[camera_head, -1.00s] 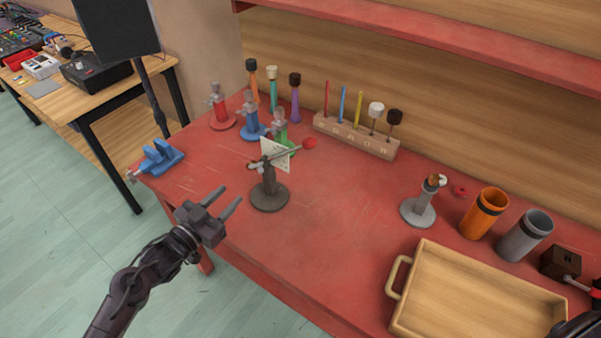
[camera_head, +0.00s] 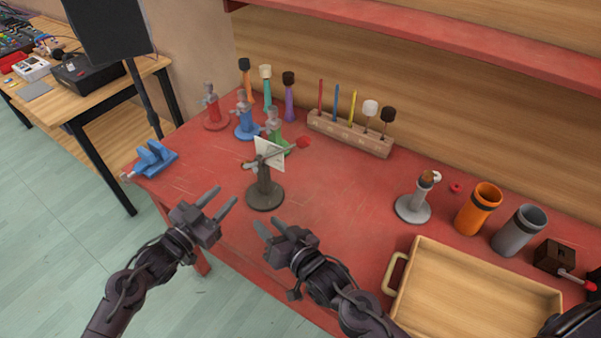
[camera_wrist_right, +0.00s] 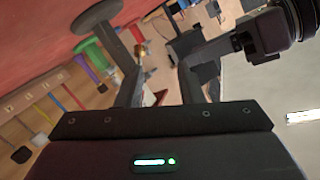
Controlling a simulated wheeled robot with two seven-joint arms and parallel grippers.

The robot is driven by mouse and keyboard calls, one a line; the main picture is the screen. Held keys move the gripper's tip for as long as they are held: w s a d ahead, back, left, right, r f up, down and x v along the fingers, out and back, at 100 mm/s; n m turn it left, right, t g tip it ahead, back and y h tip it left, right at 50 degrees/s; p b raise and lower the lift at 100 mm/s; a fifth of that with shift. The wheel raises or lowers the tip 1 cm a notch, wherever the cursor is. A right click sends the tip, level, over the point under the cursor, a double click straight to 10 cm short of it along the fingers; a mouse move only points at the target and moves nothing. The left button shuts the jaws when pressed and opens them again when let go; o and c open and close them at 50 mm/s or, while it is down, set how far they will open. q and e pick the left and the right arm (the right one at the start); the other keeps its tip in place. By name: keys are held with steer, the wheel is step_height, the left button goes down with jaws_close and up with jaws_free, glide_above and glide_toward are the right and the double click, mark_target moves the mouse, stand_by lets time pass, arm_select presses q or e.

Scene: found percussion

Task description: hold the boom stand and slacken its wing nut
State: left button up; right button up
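The boom stand (camera_head: 264,190) is dark grey, upright on a round base on the red table. Its thin boom slants up right to a red tip (camera_head: 303,142), and a white card (camera_head: 269,153) hangs by it. A small brass-coloured part, perhaps the wing nut, shows at the joint's left (camera_head: 249,164); details are too small to tell. My left gripper (camera_head: 224,199) is open and empty, left of the stand and apart from it. My right gripper (camera_head: 265,225) is open and empty, in front of the base. The right wrist view shows its spread fingers and the stand's base (camera_wrist_right: 92,16).
Red, blue and green stands (camera_head: 243,122) and several mallets are behind. A wooden rack (camera_head: 348,134) holds sticks. A blue vise (camera_head: 152,160) is at the left corner. A grey stand (camera_head: 413,206), cups (camera_head: 478,208) and a wooden tray (camera_head: 392,275) are right.

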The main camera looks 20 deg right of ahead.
mark_target(286, 149)
steer(key=w+d+r+m+t+h, duration=0.3)
steer(key=w+d+r+m+h, duration=0.15)
steer(key=d+r, duration=0.5)
steer(key=shift+n+y, duration=0.25)
steer(key=shift+y, duration=0.1)
steer(key=w+a, duration=0.1)
steer(key=w, duration=0.1)
steer(key=w+r, duration=0.1)
steer(key=w, duration=0.2)
steer(key=w+a, duration=0.1)
steer(key=w, duration=0.2)
steer(key=shift+a+r, duration=0.2)
steer(key=shift+a, duration=0.1)
jaws_close()
